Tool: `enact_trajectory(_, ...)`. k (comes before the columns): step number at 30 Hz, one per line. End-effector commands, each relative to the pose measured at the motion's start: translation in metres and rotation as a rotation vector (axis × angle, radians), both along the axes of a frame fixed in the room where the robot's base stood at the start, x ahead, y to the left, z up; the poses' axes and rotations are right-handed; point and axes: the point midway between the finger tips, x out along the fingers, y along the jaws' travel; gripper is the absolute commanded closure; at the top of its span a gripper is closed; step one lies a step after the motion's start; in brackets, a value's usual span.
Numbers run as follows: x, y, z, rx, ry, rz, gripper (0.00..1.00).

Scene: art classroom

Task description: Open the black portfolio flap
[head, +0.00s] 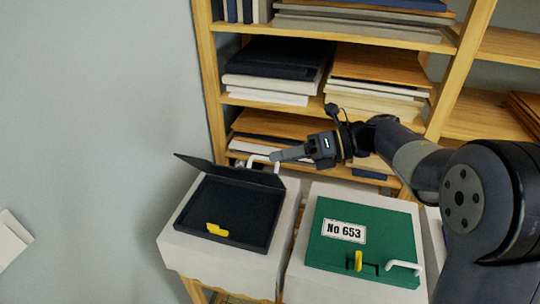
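The black portfolio (235,210) lies on a white-covered stand at left, its shallow dark inside showing empty. Its black flap (222,170) is raised along the far edge and seen nearly edge-on. A white handle (262,159) shows at the flap's far side. A yellow catch (216,230) sits at the tray's near edge. My gripper (276,157) reaches in from the right, its fingertips at or very near the white handle. I cannot tell whether the fingers are closed on it.
A green portfolio (375,235) labelled "No 653" lies shut on the right-hand stand, with a yellow catch and a white handle. A wooden shelf (215,100) of stacked folders stands close behind my gripper. A bare wall (100,120) is at left.

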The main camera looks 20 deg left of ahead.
Motion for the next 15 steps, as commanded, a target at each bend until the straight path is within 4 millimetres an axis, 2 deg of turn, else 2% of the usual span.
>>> enact_trajectory(3,-0.008,0.017,-0.004,-0.001,0.003,0.004,0.69)
enact_trajectory(6,-0.011,0.026,-0.007,-0.001,0.002,0.001,0.69)
enact_trajectory(15,-0.012,0.032,-0.010,0.000,0.001,-0.002,0.69)
